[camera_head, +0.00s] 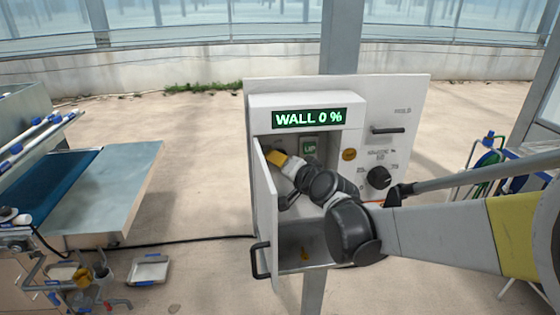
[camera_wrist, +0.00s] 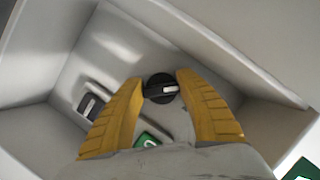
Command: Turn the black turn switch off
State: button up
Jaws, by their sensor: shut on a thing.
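The black turn switch (camera_wrist: 160,88) is a round black knob with a pale pointer mark, on the inner wall of the open white box. It shows in the wrist view, where the pointer lies roughly sideways. My gripper (camera_wrist: 161,84) has its two yellow fingers on either side of the knob, shut on it. In the head view my gripper (camera_head: 277,158) reaches into the box, and its yellow finger shows near the left side. My own wrist hides the switch there.
The box door (camera_head: 266,210) stands open at left. A display (camera_head: 309,118) above reads "WALL 0 %". A black rocker (camera_wrist: 92,105) sits inside the box.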

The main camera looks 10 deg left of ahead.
jog(key=shift+n+h+p, duration=0.55)
jog(key=shift+n+h, duration=0.35)
jog(key=shift+n, duration=0.3)
jog(key=o, duration=1.2)
jog(key=shift+w, duration=0.1)
jog(key=shift+d, duration=0.1)
jog(key=v, duration=1.2)
